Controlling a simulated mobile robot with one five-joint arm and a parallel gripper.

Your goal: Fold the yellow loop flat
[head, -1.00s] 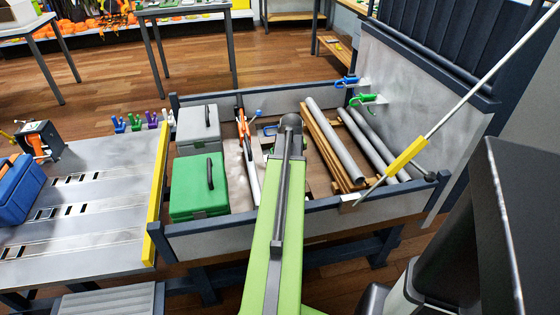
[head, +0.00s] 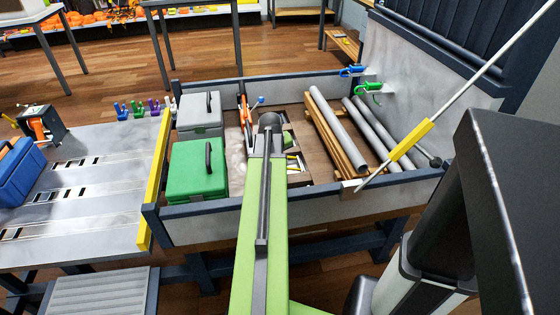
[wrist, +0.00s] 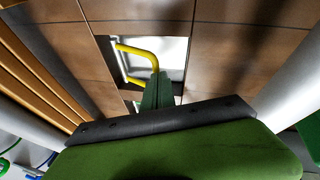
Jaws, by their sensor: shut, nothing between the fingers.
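The yellow loop (wrist: 140,51) is a bent bar in a light recess in the brown floor panels of the bed, seen in the wrist view. Its right end lies right by the tips of my gripper (wrist: 157,78). I cannot tell whether they touch or how far the loop stands up. My gripper is shut, with green fingers pointing at the recess and nothing held. In the head view my arm hides the fingers, and only small yellow bits show beside it.
The bed has a raised front rim (head: 230,208). A green case (head: 195,172) and a grey case (head: 200,118) stand at its left. Grey pipes (head: 340,128) and wooden planks (head: 332,140) lie at right. A strut with a yellow sleeve (head: 410,140) slants across the right side.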

